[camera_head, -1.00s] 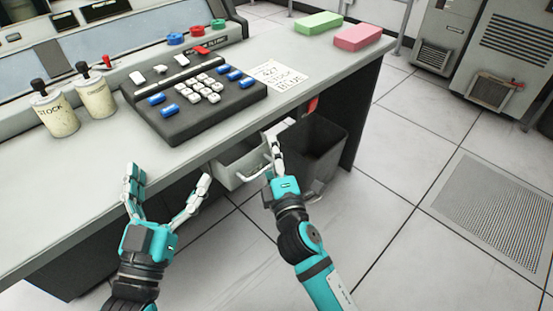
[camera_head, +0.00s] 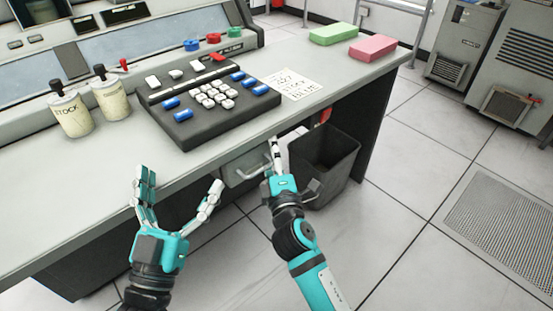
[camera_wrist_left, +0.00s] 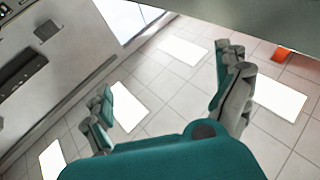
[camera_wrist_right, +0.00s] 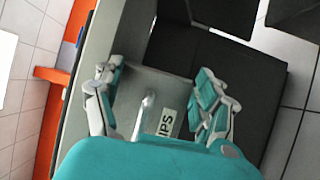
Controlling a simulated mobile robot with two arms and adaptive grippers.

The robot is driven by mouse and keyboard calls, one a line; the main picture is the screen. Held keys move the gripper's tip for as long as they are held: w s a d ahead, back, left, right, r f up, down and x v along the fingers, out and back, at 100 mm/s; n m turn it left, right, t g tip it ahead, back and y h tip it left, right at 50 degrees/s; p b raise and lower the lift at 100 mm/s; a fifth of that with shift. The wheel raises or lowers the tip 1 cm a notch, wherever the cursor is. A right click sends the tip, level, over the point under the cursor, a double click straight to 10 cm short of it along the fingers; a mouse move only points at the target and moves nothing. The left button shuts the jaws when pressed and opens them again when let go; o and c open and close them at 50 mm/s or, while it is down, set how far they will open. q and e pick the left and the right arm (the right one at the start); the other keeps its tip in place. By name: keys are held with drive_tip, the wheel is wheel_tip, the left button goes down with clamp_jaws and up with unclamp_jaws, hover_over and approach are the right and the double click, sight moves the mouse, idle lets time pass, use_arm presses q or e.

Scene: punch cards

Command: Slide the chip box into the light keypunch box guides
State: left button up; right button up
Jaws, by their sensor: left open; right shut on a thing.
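The chip box (camera_head: 233,171) is a grey box under the desk's front edge, with a light bar handle (camera_head: 246,175) on its front. In the right wrist view its front (camera_wrist_right: 166,92) shows part of a label reading "IPS". My right gripper (camera_head: 277,158) is at the handle and shut on it; in the right wrist view the handle (camera_wrist_right: 143,114) stands between the fingers. The guides are hidden under the desk top, so the fit cannot be seen. My left gripper (camera_head: 180,190) is open and empty in front of the desk.
The desk top (camera_head: 95,185) overhangs the box. A dark bin (camera_head: 335,160) stands right of it, close to my right gripper. A button console (camera_head: 212,115), two stock cups (camera_head: 72,115), a paper note (camera_head: 301,83) and green and pink blocks (camera_head: 372,47) lie above. The floor in front is clear.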

use_arm(q)
drive_tip(key=shift+r, duration=0.4)
